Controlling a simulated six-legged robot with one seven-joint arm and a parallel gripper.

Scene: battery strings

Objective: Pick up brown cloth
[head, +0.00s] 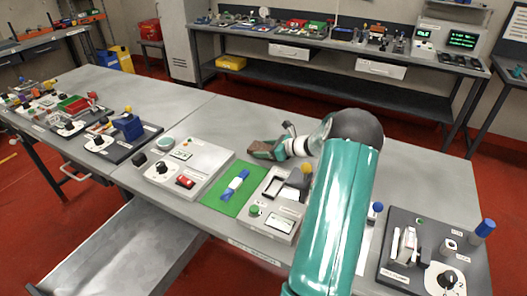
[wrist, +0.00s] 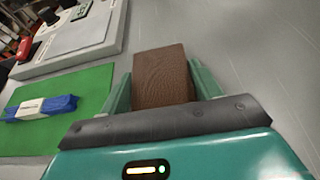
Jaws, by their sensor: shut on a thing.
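The brown cloth (wrist: 163,72) looks like a thick, folded block with a fine texture. It sits between the two green fingers of my gripper (wrist: 163,84) in the wrist view, with a finger at each side. My gripper is shut on it. In the head view the brown cloth (head: 261,149) shows at the far side of the grey table, beside the tip of my gripper (head: 271,147). I cannot tell whether the cloth touches the table.
A green mat (head: 226,203) with a blue and white object (head: 236,184) lies nearer on the table (head: 222,117). Grey panels with switches stand left (head: 205,160) and right (head: 279,225) of the mat. The table behind the cloth is clear. A back bench (head: 345,50) holds several items.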

